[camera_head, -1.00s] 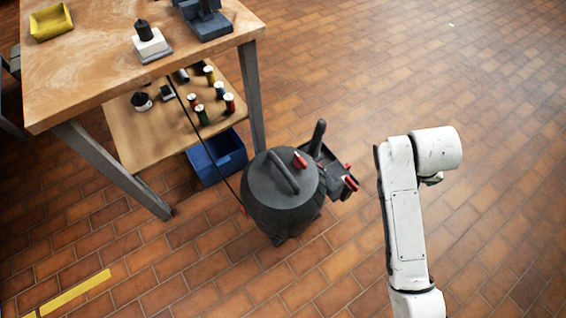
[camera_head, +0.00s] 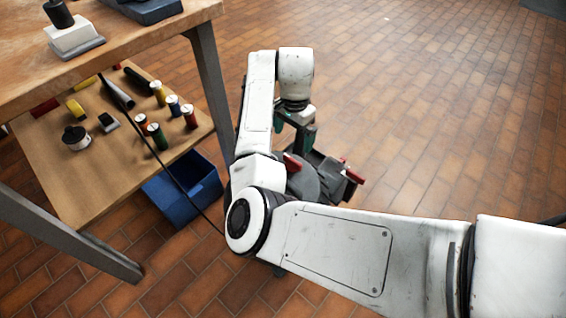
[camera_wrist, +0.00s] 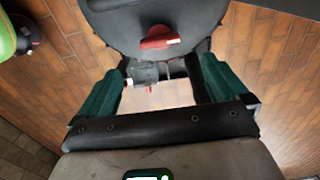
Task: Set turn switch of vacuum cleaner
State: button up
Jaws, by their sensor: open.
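The dark grey vacuum cleaner (camera_head: 304,184) stands on the tiled floor, largely hidden behind my white arm in the head view. Its round lid (camera_wrist: 155,14) fills the top of the wrist view. The red turn switch (camera_wrist: 159,37) sits on the lid near its edge; its red also shows in the head view (camera_head: 292,162). My gripper (camera_wrist: 158,72) is open and empty, with green fingers apart. In the wrist view the switch lies just beyond the fingertips, roughly centred between them. I cannot tell the gap in height.
A wooden workbench (camera_head: 130,58) stands at left, its lower shelf (camera_head: 60,175) holding several spools and small items. A blue bin (camera_head: 183,188) is on the floor beside the vacuum. A dark cable runs from the shelf towards the vacuum. The floor at right is clear.

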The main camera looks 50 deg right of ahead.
aim_at(292, 159)
notch_tip(292, 159, down, 10)
jog(key=b, duration=0.3)
jog(key=shift+f+b, duration=0.2)
jog(key=shift+b, duration=0.15)
jog(key=shift+c, duration=0.2)
jog(key=c, duration=1)
